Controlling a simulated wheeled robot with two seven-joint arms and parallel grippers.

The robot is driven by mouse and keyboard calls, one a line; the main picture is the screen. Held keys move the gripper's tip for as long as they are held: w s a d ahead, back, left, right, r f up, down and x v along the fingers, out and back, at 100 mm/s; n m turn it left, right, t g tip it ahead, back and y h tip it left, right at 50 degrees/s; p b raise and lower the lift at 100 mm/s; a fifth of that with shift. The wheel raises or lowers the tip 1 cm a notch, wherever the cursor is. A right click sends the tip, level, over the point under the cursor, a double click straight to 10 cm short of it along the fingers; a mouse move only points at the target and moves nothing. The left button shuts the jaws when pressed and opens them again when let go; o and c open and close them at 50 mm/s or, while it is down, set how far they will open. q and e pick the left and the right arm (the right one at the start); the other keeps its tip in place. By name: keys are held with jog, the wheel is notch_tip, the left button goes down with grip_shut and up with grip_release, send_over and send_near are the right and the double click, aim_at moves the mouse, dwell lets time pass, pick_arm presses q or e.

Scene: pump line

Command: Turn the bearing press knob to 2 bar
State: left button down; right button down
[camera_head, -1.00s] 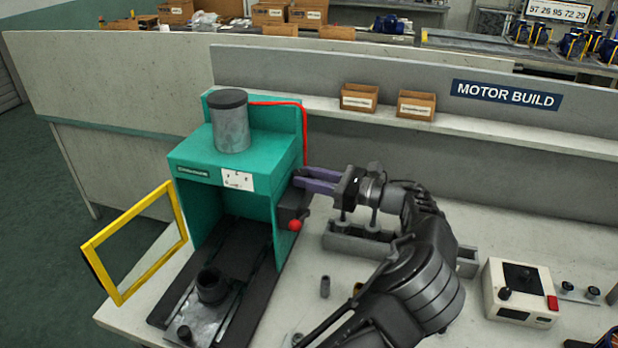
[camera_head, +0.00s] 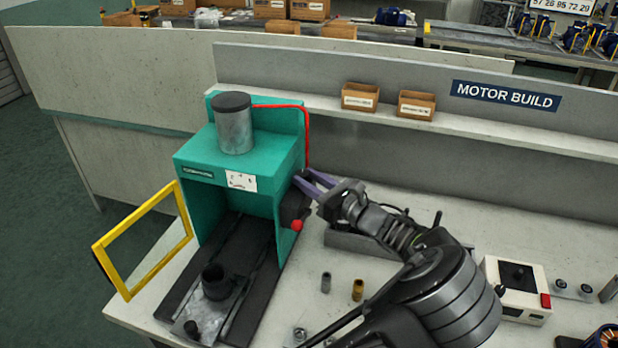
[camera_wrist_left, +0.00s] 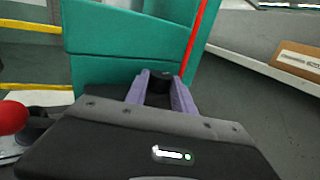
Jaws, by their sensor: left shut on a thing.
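The bearing press (camera_head: 200,158) is a teal box-shaped frame with a grey cylinder on top. A dark control box with a red ball (camera_head: 297,225) is on its right side. My left gripper (camera_head: 306,183) is at that side, its purple fingers pointing at the press. In the left wrist view the fingers (camera_wrist_left: 160,88) are shut on a black knob (camera_wrist_left: 160,77) against the teal wall. In the head view the fingers hide most of the knob. A white card (camera_head: 241,181) on the press front is too small to read. My right gripper is not in view.
A yellow frame guard (camera_head: 150,275) stands open at the press's left. Beneath my arm are a grey rail and small cylinders (camera_head: 326,283). A white control box (camera_head: 515,285) stands at right. Two cardboard bins (camera_head: 360,97) sit on the back shelf.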

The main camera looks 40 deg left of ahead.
pick_arm(q)
jog(key=c, duration=1.1)
grip_release()
jog(key=shift+o, duration=0.2)
